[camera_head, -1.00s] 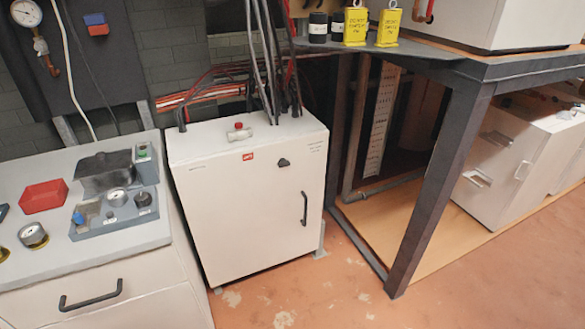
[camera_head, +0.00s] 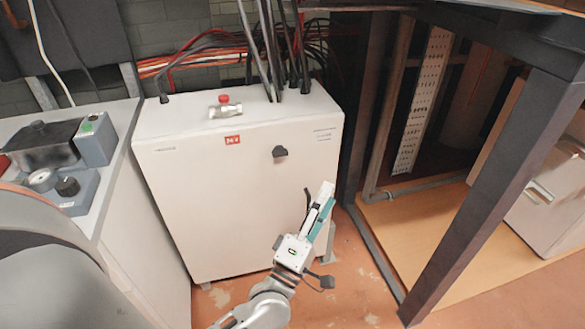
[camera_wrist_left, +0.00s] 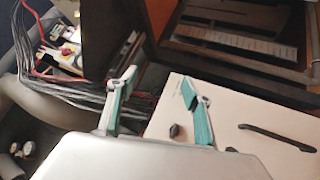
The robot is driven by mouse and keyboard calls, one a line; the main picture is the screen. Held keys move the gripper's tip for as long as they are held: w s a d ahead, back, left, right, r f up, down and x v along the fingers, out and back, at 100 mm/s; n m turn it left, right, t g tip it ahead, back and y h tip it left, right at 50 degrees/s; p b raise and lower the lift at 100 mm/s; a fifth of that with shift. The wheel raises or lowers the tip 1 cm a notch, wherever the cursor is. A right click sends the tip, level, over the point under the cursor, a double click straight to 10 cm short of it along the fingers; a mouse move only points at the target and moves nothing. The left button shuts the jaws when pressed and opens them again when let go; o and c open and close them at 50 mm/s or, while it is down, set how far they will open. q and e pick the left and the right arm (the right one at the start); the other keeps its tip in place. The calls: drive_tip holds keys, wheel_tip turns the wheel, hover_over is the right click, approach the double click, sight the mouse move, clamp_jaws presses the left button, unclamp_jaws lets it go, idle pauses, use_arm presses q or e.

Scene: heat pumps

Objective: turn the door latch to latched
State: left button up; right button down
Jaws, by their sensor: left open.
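The door latch (camera_head: 280,152) is a small black knob on the upper right of the front of a white cabinet (camera_head: 220,185). Its exact turn is hard to read. My left gripper (camera_head: 323,195) is open and empty in front of the cabinet, below and right of the latch, apart from it. It partly covers the black door handle (camera_head: 307,196). In the left wrist view, the teal fingers of the gripper (camera_wrist_left: 160,80) are spread. The latch (camera_wrist_left: 178,132) shows beyond the right finger's base, and the handle (camera_wrist_left: 276,138) lies further right. My right gripper is out of view.
A valve with a red knob (camera_head: 225,106) and several dark cables stand on the cabinet top. A grey device box (camera_head: 60,165) sits on the counter at left. A dark metal frame (camera_head: 495,200) stands at right. Bare floor lies below the gripper.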

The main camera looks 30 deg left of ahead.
use_arm(q)
drive_tip(key=w+a+f+n+y+b, duration=0.35)
drive_tip(key=a+n+y, duration=0.4)
drive_tip(key=n, duration=0.55)
drive_tip(key=n+g+y+b, duration=0.4)
drive_tip(key=n+g+y, duration=0.45)
drive_tip(key=n, duration=0.65)
approach(281, 156)
drive_tip(key=x, duration=0.8)
drive_tip(key=shift+w+a+r, duration=0.1)
drive_tip(key=shift+w+a, duration=0.1)
use_arm(e)
drive_tip(key=f, duration=0.1)
drive_tip(key=a+f, duration=0.1)
drive_tip(key=f, duration=0.1)
drive_tip(key=shift+s+a+m, duration=0.1)
drive_tip(key=shift+a+m, duration=0.2)
use_arm(q)
drive_tip(key=c, duration=1.1)
use_arm(e)
drive_tip(key=shift+r, duration=0.1)
